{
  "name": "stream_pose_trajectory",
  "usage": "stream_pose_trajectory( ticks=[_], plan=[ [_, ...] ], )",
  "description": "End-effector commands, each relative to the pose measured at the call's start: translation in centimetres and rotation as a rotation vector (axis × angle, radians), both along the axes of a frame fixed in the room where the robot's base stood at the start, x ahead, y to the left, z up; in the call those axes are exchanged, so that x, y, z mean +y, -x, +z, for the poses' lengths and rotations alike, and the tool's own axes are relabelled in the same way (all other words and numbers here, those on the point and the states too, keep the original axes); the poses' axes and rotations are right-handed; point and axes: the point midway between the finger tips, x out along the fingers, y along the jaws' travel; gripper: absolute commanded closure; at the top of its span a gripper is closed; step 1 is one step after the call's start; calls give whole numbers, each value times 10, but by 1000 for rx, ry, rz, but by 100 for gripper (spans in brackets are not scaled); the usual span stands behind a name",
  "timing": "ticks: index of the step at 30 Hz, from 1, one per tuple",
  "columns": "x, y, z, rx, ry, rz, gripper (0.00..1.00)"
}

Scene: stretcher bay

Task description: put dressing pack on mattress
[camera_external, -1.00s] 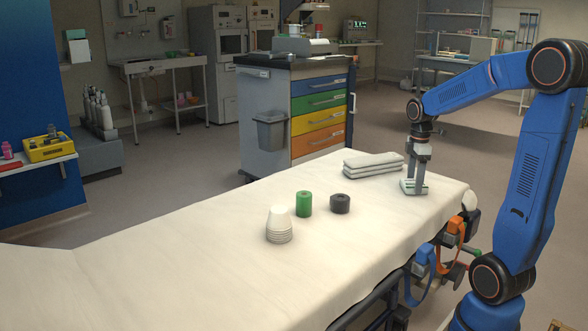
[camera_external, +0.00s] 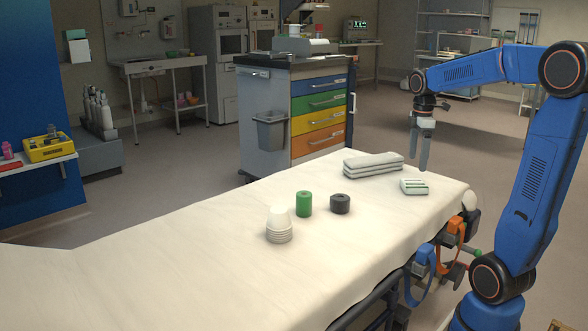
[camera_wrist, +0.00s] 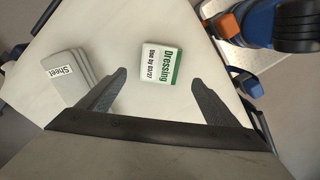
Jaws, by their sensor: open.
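The dressing pack (camera_external: 414,186) is a small white block with green marks. It lies flat on the mattress (camera_external: 180,262), near its right end, beside the folded sheets. My gripper (camera_external: 421,168) is open and empty, above and apart from the pack. Both fingers of my gripper (camera_wrist: 157,76) show in the wrist view with nothing between them.
Folded sheets (camera_external: 373,165) lie left of the pack. A dark roll (camera_external: 340,204), a green roll (camera_external: 304,204) and stacked white cups (camera_external: 279,224) stand farther left on the mattress. A drawer cart (camera_external: 262,95) stands behind. The mattress's left part is bare.

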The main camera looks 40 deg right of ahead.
Motion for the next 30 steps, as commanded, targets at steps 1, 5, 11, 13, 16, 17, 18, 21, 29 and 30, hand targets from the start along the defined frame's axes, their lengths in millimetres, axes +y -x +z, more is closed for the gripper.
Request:
stream_pose_trajectory(
  ticks=[1, 5, 11, 13, 16, 17, 18, 21, 29, 30],
  plan=[
    [0, 0, 8, -2, 1, 0, 16],
    [0, 0, 23, 0, 0, 0, 16],
    [4, 2, 33, -6, 3, -9, 16],
    [12, 8, 34, -19, 8, -32, 16],
    [33, 22, 32, -53, 16, -94, 16],
    [40, 27, 31, -67, 18, -118, 16],
    [51, 35, 30, -87, 20, -154, 16],
    [75, 56, 23, -138, 19, -246, 16],
    [126, 110, -2, -269, -29, -484, 16],
    [132, 119, -7, -287, -42, -521, 16]
  ],
)
